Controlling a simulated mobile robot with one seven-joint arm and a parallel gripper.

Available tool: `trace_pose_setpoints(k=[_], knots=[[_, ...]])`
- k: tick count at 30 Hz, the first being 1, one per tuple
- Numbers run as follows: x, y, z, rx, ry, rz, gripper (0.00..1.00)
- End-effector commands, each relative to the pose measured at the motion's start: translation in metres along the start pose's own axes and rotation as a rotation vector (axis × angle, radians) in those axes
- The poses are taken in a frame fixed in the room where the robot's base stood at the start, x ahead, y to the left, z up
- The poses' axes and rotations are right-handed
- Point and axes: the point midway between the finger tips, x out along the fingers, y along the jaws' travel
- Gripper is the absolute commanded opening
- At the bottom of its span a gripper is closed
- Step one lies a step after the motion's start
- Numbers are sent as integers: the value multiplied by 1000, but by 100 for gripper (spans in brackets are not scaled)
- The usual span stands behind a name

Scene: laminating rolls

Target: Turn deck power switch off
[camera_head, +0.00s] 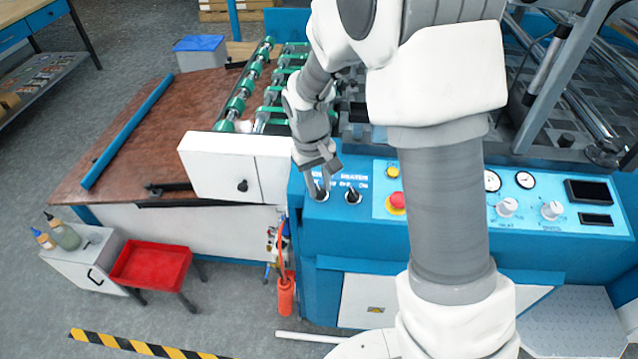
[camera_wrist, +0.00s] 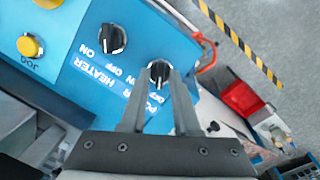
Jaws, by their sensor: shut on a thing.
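The power switch is a black rotary knob (camera_wrist: 159,71) on the blue deck, with its white "POWER" lettering partly hidden by a finger in the wrist view. My gripper (camera_wrist: 160,78) reaches down to it, its two grey fingers on either side of the knob and shut on it. In the head view my gripper (camera_head: 319,186) is at the left knob near the deck's left edge, and the fingers hide part of it. The knob's exact pointing direction is hard to read.
The similar black heater knob (camera_head: 353,196) is close to the right of my gripper. A red emergency button (camera_head: 396,200) on a yellow base lies farther right, with gauges and white dials beyond. A white box (camera_head: 222,168) stands left of the deck.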

Motion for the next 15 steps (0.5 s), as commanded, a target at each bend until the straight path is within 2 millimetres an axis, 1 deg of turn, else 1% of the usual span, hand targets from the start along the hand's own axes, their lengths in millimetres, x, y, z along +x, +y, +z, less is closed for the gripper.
trace_pose_setpoints(k=[6, 7, 9, 12, 15], knots=[[0, 0, 0, -1, -1, 0, 0], [0, 0, 0, -1, -1, 0, 14], [1, 0, 0, 0, -2, 0, 26], [1, 0, 1, 0, -2, 0, 42], [1, -1, 1, -1, -3, -1, 42]])
